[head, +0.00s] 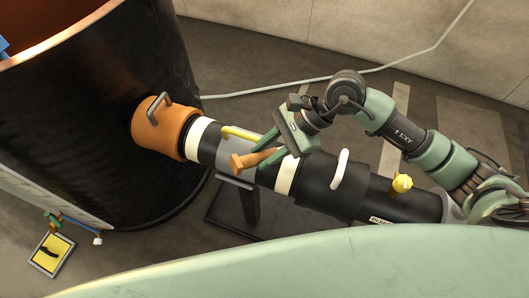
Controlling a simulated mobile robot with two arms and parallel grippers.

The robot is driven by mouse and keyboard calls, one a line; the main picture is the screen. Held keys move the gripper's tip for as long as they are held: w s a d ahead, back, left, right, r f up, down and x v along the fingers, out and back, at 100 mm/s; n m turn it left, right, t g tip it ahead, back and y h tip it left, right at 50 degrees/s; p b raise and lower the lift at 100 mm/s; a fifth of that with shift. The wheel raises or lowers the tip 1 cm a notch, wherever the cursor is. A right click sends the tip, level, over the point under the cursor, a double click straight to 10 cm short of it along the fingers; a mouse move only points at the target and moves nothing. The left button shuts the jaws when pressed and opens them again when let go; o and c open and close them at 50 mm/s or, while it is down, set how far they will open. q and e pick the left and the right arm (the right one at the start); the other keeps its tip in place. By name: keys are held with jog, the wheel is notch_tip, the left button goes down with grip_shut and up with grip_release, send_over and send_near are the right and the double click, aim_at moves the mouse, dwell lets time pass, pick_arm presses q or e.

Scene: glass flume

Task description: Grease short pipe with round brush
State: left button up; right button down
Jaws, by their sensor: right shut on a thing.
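My right gripper (266,156) is shut on an orange-brown tool, which I take to be the round brush (241,162). Its wide end points left, above or against the pipe; I cannot tell whether it touches. The black pipe (209,144), which I take to be the short pipe, has white bands and a yellow handle (240,133). Its left end meets an orange collar (160,128) on the side of a big black tank. The gripper hides part of the pipe. My left gripper is not in view.
A thicker black sleeve (335,191) with a white handle and a yellow knob (402,183) continues the line to the right. A grey support (236,182) stands beneath the pipe. The black tank (80,130) fills the left. A yellow tray (48,254) lies lower left.

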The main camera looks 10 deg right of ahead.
jog(key=shift+r+p, duration=1.05)
jog(key=shift+r, duration=1.4)
